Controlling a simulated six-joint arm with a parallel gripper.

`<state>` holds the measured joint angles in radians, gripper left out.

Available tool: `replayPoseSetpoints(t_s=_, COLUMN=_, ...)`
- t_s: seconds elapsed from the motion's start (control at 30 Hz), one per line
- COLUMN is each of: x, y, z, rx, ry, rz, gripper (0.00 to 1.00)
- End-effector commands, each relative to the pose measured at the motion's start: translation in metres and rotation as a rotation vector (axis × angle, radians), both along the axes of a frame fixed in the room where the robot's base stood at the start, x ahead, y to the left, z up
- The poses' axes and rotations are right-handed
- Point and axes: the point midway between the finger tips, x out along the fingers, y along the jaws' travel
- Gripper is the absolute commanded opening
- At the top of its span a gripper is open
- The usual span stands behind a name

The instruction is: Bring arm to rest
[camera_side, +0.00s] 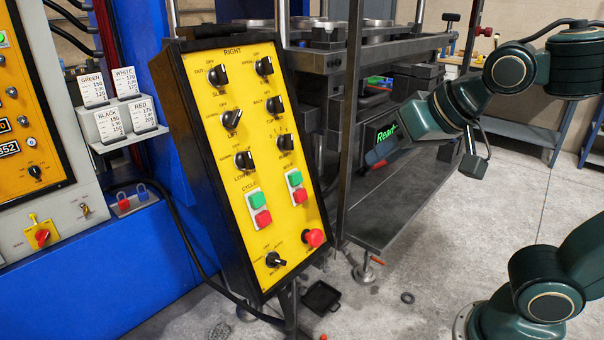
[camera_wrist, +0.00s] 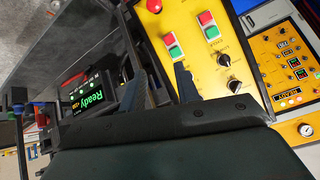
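My arm reaches in from the right in the side view. The screen (camera_wrist: 88,97) lies left of the fingers there. I cannot tell the exact gap between gripper and screen.
A yellow control panel (camera_side: 240,185) with knobs and red and green buttons stands left of the gripper. The press's lower metal shelf (camera_side: 390,215) is below it. A blue bench (camera_side: 530,135) stands behind; the grey floor (camera_side: 480,240) to the right is mostly clear.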

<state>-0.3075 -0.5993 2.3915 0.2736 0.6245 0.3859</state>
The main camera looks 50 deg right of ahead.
Motion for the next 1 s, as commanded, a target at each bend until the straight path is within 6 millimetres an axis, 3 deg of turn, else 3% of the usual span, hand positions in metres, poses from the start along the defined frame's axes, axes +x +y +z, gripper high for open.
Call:
replayPoseSetpoints(t_s=0.2, x=-0.046, y=-0.016, z=-0.027, rx=-0.101, ry=0.14, rz=0.133, gripper=0.32)
replayPoseSetpoints(t_s=0.4, x=-0.074, y=-0.019, z=-0.042, rx=-0.154, ry=0.221, rz=0.236, gripper=0.32)
replayPoseSetpoints(t_s=1.0, x=-0.081, y=-0.019, z=-0.047, rx=-0.169, ry=0.244, rz=0.27, gripper=0.32)
